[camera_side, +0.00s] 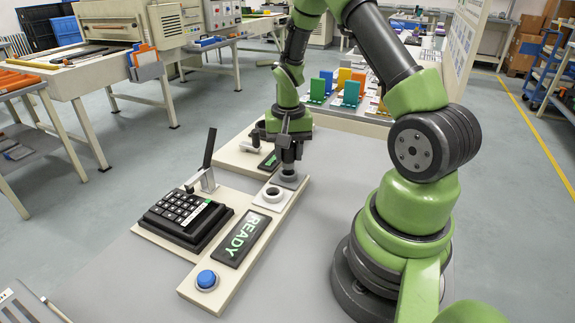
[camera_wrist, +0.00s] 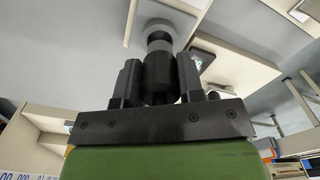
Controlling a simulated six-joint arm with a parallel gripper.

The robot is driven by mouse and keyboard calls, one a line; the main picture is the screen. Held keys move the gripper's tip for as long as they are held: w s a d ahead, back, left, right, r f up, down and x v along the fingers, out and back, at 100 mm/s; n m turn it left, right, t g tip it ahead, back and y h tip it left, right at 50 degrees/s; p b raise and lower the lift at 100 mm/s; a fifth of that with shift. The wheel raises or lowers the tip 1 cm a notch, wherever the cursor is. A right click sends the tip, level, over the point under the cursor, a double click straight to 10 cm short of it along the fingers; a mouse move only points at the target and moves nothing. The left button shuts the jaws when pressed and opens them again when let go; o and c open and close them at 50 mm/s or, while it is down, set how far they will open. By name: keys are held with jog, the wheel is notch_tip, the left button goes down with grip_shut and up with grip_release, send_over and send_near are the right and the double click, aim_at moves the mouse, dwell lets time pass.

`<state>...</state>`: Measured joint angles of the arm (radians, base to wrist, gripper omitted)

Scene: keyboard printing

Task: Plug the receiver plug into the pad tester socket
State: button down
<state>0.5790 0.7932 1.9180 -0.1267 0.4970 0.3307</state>
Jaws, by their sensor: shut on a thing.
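My gripper (camera_side: 289,150) is shut on the receiver plug, a dark upright cylinder (camera_wrist: 159,72) between the two black fingers in the wrist view. The plug's lower end meets or hangs just over a round grey collar (camera_side: 288,180), also in the wrist view (camera_wrist: 157,27); I cannot tell how far in it sits. A white square plate with a ring-shaped opening (camera_side: 272,195), seemingly the pad tester socket, lies just in front of the collar on the cream base. The black key pad (camera_side: 183,216) sits left of it, next to a lit READY display (camera_side: 241,238).
A dark lever (camera_side: 209,148) stands upright behind the key pad. A blue button (camera_side: 206,279) is at the base's front end. A second cream board with a small display (camera_side: 268,160) lies behind. Coloured blocks (camera_side: 350,92) stand farther back. Grey table (camera_side: 300,270) is clear in front.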

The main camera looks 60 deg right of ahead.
jog(key=shift+r, duration=0.2)
jog(key=shift+r, duration=1.9)
jog(key=a+n, duration=0.6)
jog(key=a, duration=0.1)
jog(key=shift+a+r, duration=0.2)
jog(key=shift+a, duration=0.2)
jog(key=shift+f, duration=0.1)
send_over(273, 195)
jog(key=shift+s+a+f, duration=0.1)
jog(key=shift+a+f, duration=0.05)
jog(key=shift+f, duration=1.05)
jog(key=shift+s+a+f, duration=0.1)
jog(key=shift+a+f, duration=0.05)
jog(key=shift+f, duration=1.05)
jog(key=shift+f, duration=0.5)
jog(key=shift+f, duration=0.55)
